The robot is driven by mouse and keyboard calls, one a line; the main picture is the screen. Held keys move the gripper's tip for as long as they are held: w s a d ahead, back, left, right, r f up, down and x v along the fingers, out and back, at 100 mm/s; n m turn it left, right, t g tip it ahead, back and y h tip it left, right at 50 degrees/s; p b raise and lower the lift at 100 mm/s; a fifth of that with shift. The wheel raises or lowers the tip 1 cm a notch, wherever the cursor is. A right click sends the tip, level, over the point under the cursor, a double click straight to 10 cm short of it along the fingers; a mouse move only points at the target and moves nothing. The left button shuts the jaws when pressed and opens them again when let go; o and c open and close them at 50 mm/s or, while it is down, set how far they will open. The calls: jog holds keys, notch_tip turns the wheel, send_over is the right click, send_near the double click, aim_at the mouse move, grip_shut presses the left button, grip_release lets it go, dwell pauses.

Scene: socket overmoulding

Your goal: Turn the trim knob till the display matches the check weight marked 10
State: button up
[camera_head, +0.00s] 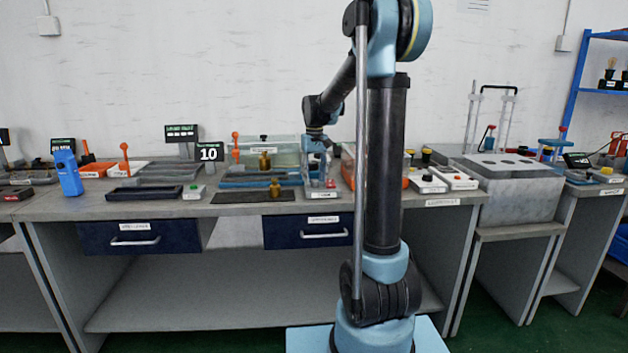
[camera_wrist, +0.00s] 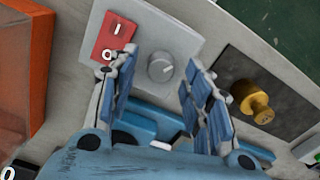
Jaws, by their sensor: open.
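The grey trim knob (camera_wrist: 160,67) has a pale pointer line and sits on a light panel (camera_wrist: 185,38) beside a red switch block (camera_wrist: 114,38). My gripper (camera_wrist: 161,60) is open, its blue fingers apart to the left and right of the knob; I cannot tell whether they touch it. In the head view my gripper (camera_head: 318,158) points down over the panel, and the knob cannot be made out. A black card (camera_head: 209,152) reads 10. A dark display (camera_head: 181,131) has green text too small to read. Brass weights stand at the back (camera_head: 264,161) and front (camera_head: 275,188).
The front brass weight (camera_wrist: 254,102) stands on a dark mat (camera_wrist: 285,118) right of my gripper in the wrist view. An orange bin (camera_wrist: 22,75) is at left. Blue trays (camera_head: 238,183) lie beside the panel. Bare bench shows along the front edge.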

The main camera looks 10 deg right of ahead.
aim_at(314, 180)
notch_tip(314, 180, up, 11)
dwell(0.4)
jog(key=shift+f, duration=0.1)
jog(key=s+d+f+m+t, duration=0.1)
jog(key=s+d+f, duration=0.2)
jog(key=s, duration=0.7)
jog(key=s+d+f, duration=0.2)
jog(key=s+f, duration=0.2)
jog(key=s, duration=0.6)
jog(key=s+d+f+m+t, duration=0.1)
jog(key=s+d+f, duration=0.2)
jog(key=s+f, duration=1.2)
jog(key=shift+s+f+m, duration=0.2)
jog(key=shift+s+m, duration=0.2)
jog(key=shift+s, duration=0.35)
jog(key=shift+w+f, duration=0.2)
jog(key=shift+w, duration=0.3)
